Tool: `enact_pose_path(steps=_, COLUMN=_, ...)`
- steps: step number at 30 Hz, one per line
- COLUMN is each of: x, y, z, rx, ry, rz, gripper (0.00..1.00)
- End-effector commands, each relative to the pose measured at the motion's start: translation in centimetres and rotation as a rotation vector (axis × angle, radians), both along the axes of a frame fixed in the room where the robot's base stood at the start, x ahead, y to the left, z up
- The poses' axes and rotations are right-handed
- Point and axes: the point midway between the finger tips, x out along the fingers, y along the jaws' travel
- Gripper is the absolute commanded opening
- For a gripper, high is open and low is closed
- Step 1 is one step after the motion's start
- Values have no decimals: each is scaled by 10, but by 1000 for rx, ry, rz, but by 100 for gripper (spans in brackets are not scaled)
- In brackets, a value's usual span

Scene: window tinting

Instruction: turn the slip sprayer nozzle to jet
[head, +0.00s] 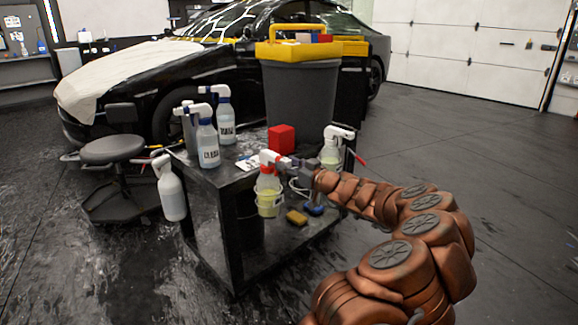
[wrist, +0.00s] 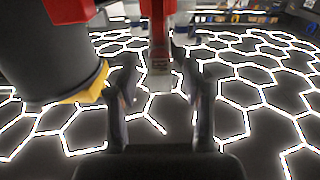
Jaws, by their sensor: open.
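A spray bottle (head: 268,183) with pale yellow liquid and a red-and-white spray head stands at the front of the cart, in a holder at its edge. I take it for the slip sprayer; I cannot read a label. My gripper (head: 287,165) is just right of its spray head. In the wrist view my gripper (wrist: 160,105) has its fingers apart, with nothing clamped. A red part with a greyish end (wrist: 160,66) shows between and above the fingertips, likely the spray head. The nozzle's setting cannot be read.
The dark cart (head: 235,185) holds other spray bottles (head: 208,145), a red box (head: 281,140) and another white-headed sprayer (head: 331,150). A white bottle (head: 171,190) hangs at its left side. A large grey bucket (head: 300,95) stands behind. Open floor lies to the right.

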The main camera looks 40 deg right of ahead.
Motion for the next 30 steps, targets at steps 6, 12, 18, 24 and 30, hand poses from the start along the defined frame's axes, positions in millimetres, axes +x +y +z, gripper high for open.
enact_pose_path(steps=6, x=1, y=0, z=1, rx=0, ry=-1, rz=-1, gripper=50)
enact_pose_path(steps=12, x=1, y=0, z=1, rx=-1, ry=-1, rz=-1, gripper=36)
enact_pose_path(steps=18, x=1, y=-1, z=1, rx=-1, ry=-1, rz=-1, gripper=16)
enact_pose_path(steps=24, x=1, y=0, z=1, rx=-1, ry=-1, rz=-1, gripper=0)
enact_pose_path(steps=30, x=1, y=-1, z=0, rx=3, ry=-1, rz=-1, gripper=0)
